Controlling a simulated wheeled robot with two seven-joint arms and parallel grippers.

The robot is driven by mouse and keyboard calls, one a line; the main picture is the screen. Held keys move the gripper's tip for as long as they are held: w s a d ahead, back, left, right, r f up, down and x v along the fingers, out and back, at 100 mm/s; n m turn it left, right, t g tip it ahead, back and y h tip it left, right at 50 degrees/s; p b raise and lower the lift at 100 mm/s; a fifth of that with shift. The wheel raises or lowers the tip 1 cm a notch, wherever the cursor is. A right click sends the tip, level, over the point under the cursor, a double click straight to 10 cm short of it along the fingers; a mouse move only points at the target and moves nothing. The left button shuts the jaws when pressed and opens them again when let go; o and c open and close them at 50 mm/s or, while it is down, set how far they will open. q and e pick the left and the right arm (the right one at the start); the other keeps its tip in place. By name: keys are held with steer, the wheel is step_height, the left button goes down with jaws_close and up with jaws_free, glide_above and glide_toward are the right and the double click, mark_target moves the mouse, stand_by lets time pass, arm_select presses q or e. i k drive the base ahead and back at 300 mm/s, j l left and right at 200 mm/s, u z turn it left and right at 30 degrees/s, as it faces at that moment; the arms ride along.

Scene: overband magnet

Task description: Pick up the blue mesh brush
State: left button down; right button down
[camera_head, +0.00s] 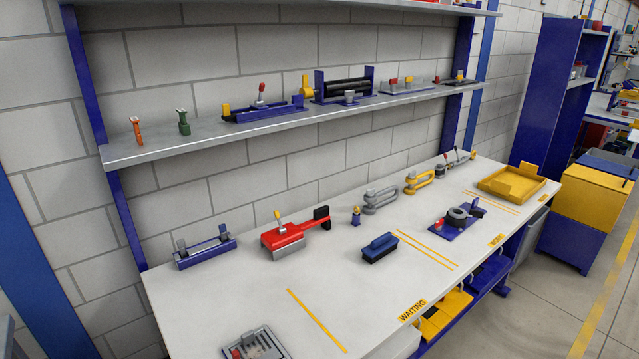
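A dark blue block-shaped brush (380,248) with a raised grip on top lies on the white bench top, right of the middle. It looks like the blue mesh brush, but its bristles or mesh are too small to make out. Nothing touches it, and bare bench surrounds it. Neither of my grippers shows in the head view.
A red magnet tool (284,242) with a black-ended handle lies left of the brush. A blue fixture (457,219) stands to its right, a grey shackle (380,199) behind. A grey tray (254,344) sits at the front. A loaded shelf (300,122) overhangs the back.

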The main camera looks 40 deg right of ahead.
mark_target(385, 245)
steer(key=z, duration=1.65)
steer(key=i+l+u, duration=0.2)
steer(key=u, duration=0.15)
steer(key=i+l+u, duration=0.1)
steer(key=l+u, duration=0.25)
steer(key=i+l+u, duration=0.1)
steer(key=l+u, duration=0.25)
steer(key=l, duration=0.15)
steer(key=l+u, duration=0.4)
steer(key=i+l, duration=0.05)
